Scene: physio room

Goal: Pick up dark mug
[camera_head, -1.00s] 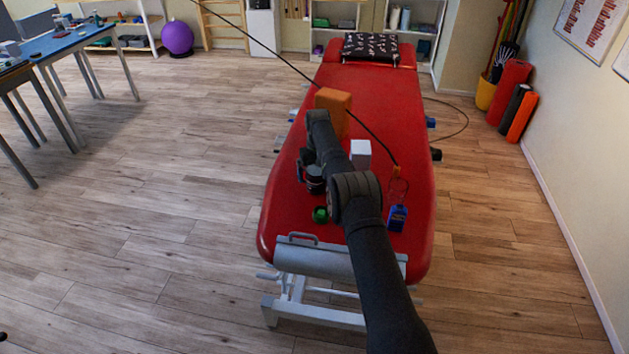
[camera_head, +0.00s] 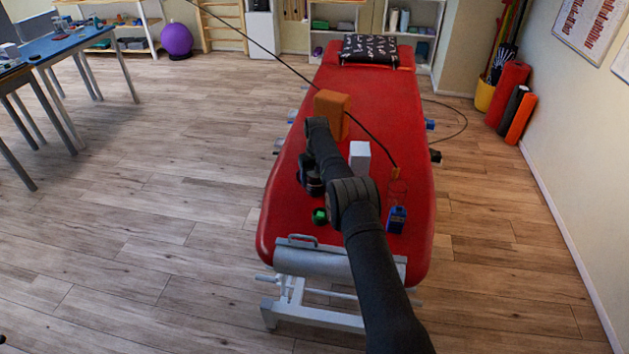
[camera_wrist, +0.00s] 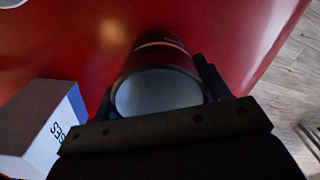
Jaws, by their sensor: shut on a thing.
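The dark mug (camera_head: 315,188) is near the left edge of the red treatment table (camera_head: 400,110), partly hidden by my arm. In the wrist view the mug (camera_wrist: 160,62) lies between the two fingers of my gripper (camera_wrist: 157,90), with its round grey end facing the camera. My gripper (camera_head: 308,172) is shut on the mug. I cannot tell whether the mug's base touches the table.
A white box (camera_head: 360,157) stands just right of my gripper; in the wrist view the box (camera_wrist: 40,125) is at the left. An orange block (camera_head: 333,112) stands behind. A green item (camera_head: 319,216) and blue bottle (camera_head: 397,219) are nearer the front.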

